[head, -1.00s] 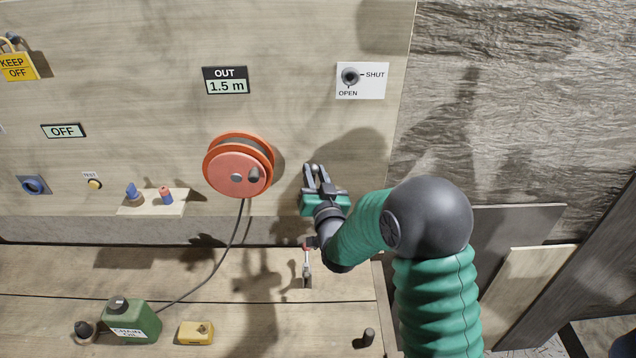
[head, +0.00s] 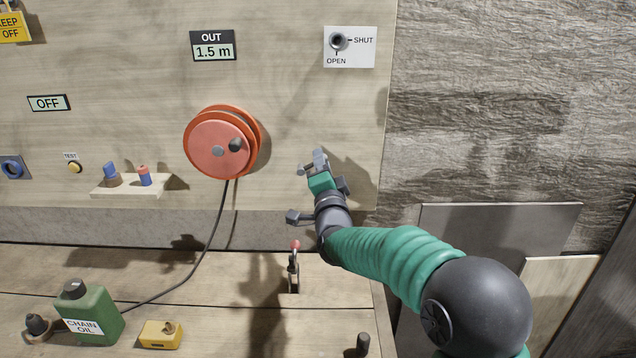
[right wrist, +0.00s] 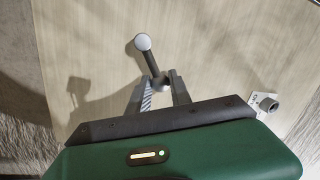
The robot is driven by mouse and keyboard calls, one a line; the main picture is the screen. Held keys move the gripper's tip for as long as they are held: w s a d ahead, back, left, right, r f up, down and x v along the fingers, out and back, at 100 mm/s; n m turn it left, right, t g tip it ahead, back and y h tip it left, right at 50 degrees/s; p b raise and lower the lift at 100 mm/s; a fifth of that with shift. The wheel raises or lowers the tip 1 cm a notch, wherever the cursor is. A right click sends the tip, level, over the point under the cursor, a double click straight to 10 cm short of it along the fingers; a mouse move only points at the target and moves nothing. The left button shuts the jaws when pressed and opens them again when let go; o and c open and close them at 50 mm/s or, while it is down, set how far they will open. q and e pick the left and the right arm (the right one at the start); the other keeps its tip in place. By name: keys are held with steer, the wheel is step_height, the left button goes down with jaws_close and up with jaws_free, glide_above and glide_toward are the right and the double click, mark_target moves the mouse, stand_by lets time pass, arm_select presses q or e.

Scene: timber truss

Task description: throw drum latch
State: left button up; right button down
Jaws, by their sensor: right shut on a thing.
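The orange-red drum (head: 219,148) is mounted on the board, with a dark knob on its face and a cable running down from it. My right gripper (head: 314,160) is at the board, to the right of the drum and apart from it. In the right wrist view my right gripper (right wrist: 160,82) is shut on a grey lever (right wrist: 149,57) with a pale ball end. The lever's ball sticks out beyond the fingertips. In the head view the lever is hard to tell from the fingers. My left gripper is not in view.
A SHUT/OPEN plate with a knob (head: 348,46) is above the gripper. A red-tipped lever (head: 294,263) stands on the bench below. A green oil can (head: 92,315) and a yellow block (head: 160,334) are at front left. Loose panels (head: 490,243) lean at the right.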

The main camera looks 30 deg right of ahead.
steer(key=shift+s+d+f+m+h+b, duration=0.1)
steer(key=shift+f+m+h+b, duration=0.25)
steer(key=shift+m+b, duration=0.85)
steer(key=shift+d+f+m+h+b, duration=0.2)
steer(key=shift+f+m+b, duration=0.25)
steer(key=shift+m+b, duration=0.7)
steer(key=shift+s+d+f+m+h+b, duration=0.1)
steer(key=shift+f+m+h+b, duration=0.5)
steer(key=shift+b, duration=1)
steer(key=shift+r+y, duration=0.2)
steer(key=shift+y, duration=0.05)
steer(key=shift+f, duration=0.1)
steer(key=c, duration=1.2)
jaws_free()
steer(key=b+v, duration=0.2)
steer(key=v, duration=1.4)
steer(key=shift+s+a, duration=0.25)
steer(key=shift+s, duration=0.05)
